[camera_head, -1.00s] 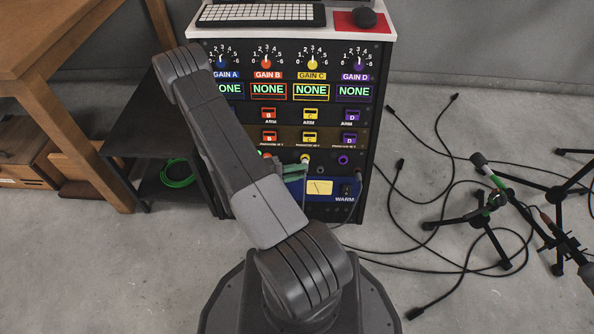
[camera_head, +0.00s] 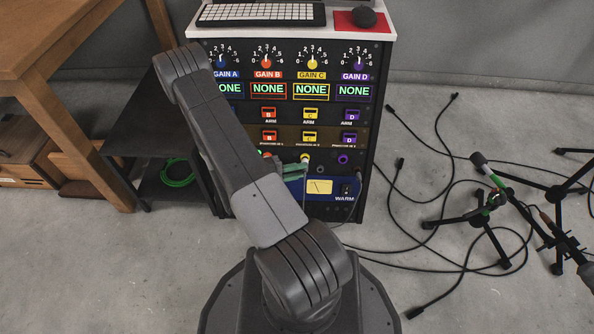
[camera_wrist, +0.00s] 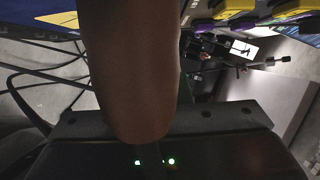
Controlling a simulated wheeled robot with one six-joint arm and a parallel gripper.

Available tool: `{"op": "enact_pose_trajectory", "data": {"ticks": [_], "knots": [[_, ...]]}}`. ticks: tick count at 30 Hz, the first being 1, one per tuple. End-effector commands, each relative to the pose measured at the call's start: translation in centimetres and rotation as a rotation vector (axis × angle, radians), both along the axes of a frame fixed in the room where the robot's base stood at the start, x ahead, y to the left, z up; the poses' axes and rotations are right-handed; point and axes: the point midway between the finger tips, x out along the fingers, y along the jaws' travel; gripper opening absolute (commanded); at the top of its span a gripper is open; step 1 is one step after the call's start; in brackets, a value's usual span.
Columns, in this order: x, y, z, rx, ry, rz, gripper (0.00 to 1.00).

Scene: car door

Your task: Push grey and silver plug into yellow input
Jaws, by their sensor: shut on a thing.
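The yellow input (camera_head: 305,156) is on the front of the rack, between the red and purple inputs. My gripper (camera_head: 295,173) is at the rack front, just below and beside the yellow input, partly hidden behind my arm. It is shut on the grey and silver plug, which is mostly hidden; a thin cable hangs below it. Whether the plug's tip is inside the yellow input or only in front of it, I cannot tell. In the wrist view, a large dark brown rounded shape blocks the middle, and the fingertips cannot be made out.
The purple input (camera_head: 343,159) is to the right. A blue panel with a yellow meter (camera_head: 320,187) lies below. Black cables (camera_head: 425,205) and microphone stands (camera_head: 490,215) lie on the floor at right. A black side table (camera_head: 150,130) stands at left.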

Motion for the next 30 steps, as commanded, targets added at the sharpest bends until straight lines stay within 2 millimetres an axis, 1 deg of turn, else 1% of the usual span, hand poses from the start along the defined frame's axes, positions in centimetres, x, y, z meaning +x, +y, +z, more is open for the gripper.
{"op": "enact_pose_trajectory", "data": {"ticks": [18, 19, 22, 30], "knots": [[1.1, 0.0, -0.4, 0.000, -0.001, 0.000, 0.00], [1.1, 0.0, -0.4, 0.000, 0.000, 0.000, 0.24], [1.1, 0.0, -0.4, 0.000, 0.000, 0.000, 0.44], [1.0, 0.0, -0.4, 0.000, 0.000, 0.000, 0.44]]}}
